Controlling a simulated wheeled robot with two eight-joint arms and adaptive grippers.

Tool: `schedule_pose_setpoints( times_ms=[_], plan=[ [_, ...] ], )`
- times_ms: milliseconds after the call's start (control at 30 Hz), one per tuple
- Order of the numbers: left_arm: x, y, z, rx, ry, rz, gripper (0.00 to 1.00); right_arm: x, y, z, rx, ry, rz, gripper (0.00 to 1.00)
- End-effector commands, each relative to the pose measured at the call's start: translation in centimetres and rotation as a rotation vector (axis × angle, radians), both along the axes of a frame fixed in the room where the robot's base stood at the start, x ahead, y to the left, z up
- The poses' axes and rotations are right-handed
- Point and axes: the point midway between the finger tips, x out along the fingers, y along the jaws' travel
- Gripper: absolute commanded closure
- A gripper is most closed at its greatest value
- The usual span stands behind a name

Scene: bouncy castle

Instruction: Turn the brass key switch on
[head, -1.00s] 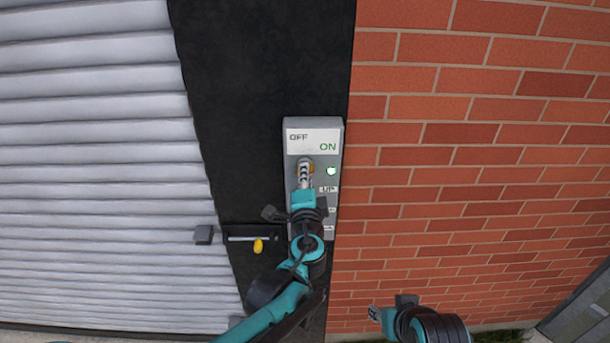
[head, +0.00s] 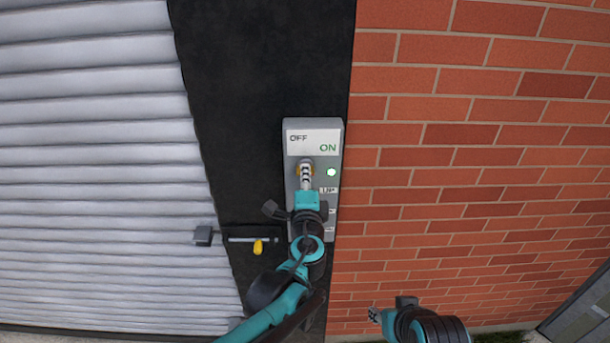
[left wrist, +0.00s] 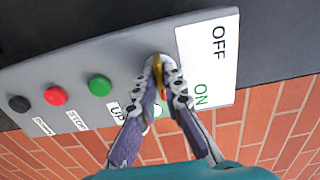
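A grey control box (head: 292,185) with a white plate marked OFF and ON is mounted on the dark post. The brass key switch (head: 298,170) sits below the plate, mostly covered by my left gripper (head: 305,172). In the left wrist view the two fingers of the left gripper (left wrist: 167,75) are closed on either side of the brass key (left wrist: 158,68), which shows as a thin strip between them. A small indicator lamp (head: 331,172) beside the key is lit pale green. My right gripper (head: 374,314) is low against the brick wall, away from the box; its opening is unclear.
Below the key are green (left wrist: 100,86), red (left wrist: 56,96) and black (left wrist: 19,104) buttons. A bolt with a yellow tag (head: 258,246) lies left of my left arm, by the roller shutter (head: 100,170). The brick wall (head: 480,160) on the right is bare.

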Motion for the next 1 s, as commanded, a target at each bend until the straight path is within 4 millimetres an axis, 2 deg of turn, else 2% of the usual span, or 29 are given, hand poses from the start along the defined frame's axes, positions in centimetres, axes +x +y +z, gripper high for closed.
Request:
schedule_pose_setpoints(
  times_ms=[33, 67, 333, 467, 567, 800, 1000],
  plan=[
    [-0.1, 0.0, -0.1, -0.001, 0.001, -0.002, 0.77, 0.0, 0.0, 0.0, 0.000, 0.000, 0.000, 0.60],
    [-0.1, 0.0, -0.1, -0.001, 0.000, -0.002, 0.72, 0.0, 0.0, 0.0, 0.000, 0.000, 0.000, 0.60],
    [0.0, 0.0, 0.0, 0.000, 0.000, 0.000, 0.72, 0.0, 0.0, 0.0, 0.000, 0.000, 0.000, 0.60],
    [-0.8, 0.0, 0.0, 0.000, 0.000, -0.001, 0.72, 0.0, 0.0, 0.0, 0.000, 0.000, 0.000, 0.60],
    [-2.3, -0.1, 0.0, 0.000, 0.000, -0.002, 0.72, 0.0, 0.0, 0.0, 0.000, 0.000, 0.000, 0.60],
    [-7.7, -0.2, -0.1, 0.000, 0.000, -0.005, 0.72, 0.0, 0.0, 0.0, 0.000, 0.000, 0.000, 0.60],
    [-10.9, -0.3, 0.0, 0.000, 0.000, -0.003, 0.72, 0.0, 0.0, 0.0, 0.000, 0.000, 0.000, 0.60]
  ],
)
